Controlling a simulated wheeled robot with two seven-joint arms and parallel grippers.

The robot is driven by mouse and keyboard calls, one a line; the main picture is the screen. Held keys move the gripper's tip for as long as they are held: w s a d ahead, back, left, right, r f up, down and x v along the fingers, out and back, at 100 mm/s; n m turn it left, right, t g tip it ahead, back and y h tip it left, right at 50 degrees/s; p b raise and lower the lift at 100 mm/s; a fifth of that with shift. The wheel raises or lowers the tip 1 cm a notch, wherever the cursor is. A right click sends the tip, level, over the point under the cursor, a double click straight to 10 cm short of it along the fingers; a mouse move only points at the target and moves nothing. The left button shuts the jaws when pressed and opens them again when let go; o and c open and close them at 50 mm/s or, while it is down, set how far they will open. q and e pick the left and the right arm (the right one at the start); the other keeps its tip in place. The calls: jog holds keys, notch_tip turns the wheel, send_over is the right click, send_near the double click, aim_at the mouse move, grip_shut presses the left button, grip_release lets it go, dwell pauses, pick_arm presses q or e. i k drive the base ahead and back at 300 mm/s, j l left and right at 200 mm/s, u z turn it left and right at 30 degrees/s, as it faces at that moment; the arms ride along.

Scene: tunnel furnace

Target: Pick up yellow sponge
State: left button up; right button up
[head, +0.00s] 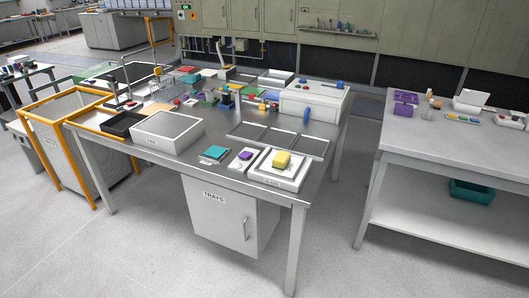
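The yellow sponge (282,160) lies on a white tray (261,172) near the front right corner of the grey worktable (222,176). It looks like a small rounded block, and its top and near side show. Neither of my grippers shows in the head view.
A small white tray with a purple item (245,155) and a teal block (214,152) sit left of the sponge. A dark divided frame (262,138) lies behind it. Several items crowd the table's back. A second bench (440,145) stands to the right; open floor (340,255) lies in front.

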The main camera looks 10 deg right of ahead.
aim_at(281, 160)
jog(key=i+j, duration=0.2)
jog(key=j, duration=0.15)
jog(key=i+j+z, duration=0.1)
jog(key=i+j, duration=0.35)
jog(key=j, duration=0.25)
jog(key=i+j, duration=0.2)
jog(key=j, duration=0.2)
jog(key=z, duration=0.05)
